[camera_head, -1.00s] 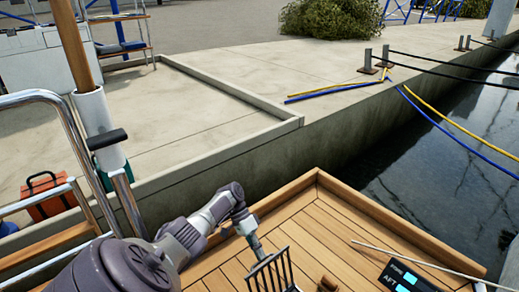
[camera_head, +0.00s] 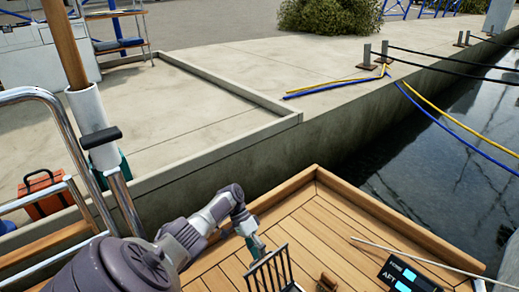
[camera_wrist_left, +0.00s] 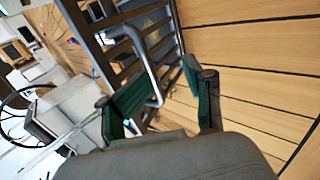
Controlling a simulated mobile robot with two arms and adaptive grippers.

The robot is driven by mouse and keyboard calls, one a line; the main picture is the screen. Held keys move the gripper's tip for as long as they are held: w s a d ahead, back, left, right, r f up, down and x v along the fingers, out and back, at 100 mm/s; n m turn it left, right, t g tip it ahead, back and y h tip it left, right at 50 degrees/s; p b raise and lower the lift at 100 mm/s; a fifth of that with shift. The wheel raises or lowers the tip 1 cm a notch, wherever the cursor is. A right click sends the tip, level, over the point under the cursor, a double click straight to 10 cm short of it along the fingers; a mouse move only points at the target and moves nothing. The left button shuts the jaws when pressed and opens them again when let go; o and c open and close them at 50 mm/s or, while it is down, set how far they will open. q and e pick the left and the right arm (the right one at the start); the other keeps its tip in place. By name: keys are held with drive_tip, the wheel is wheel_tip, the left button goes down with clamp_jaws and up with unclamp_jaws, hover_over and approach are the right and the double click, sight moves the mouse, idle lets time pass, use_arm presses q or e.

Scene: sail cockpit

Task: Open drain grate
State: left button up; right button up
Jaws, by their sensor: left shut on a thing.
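The drain grate (camera_head: 284,264) is a dark frame with several parallel bars. It stands tilted up from the deck at the bottom edge of the head view, where its lower part is cut off. In the left wrist view the grate (camera_wrist_left: 121,49) fills the upper middle, with a grey metal bar-like handle (camera_wrist_left: 147,62) running between my fingers. My left gripper (camera_head: 256,246) is at the grate's upper edge. Its green fingers (camera_wrist_left: 160,82) are shut on the handle. My right gripper is in neither view.
Wooden deck planks (camera_head: 335,235) with a raised rim surround the grate. A brown wooden piece (camera_head: 327,282) and a dark display panel (camera_head: 405,278) lie to its right. Chrome rails (camera_head: 115,190) stand at left. Beyond are a concrete quay (camera_head: 230,80) and water.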

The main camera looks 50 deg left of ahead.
use_arm(q)
drive_tip(key=v, duration=1.2)
drive_tip(key=shift+s+d, duration=0.1)
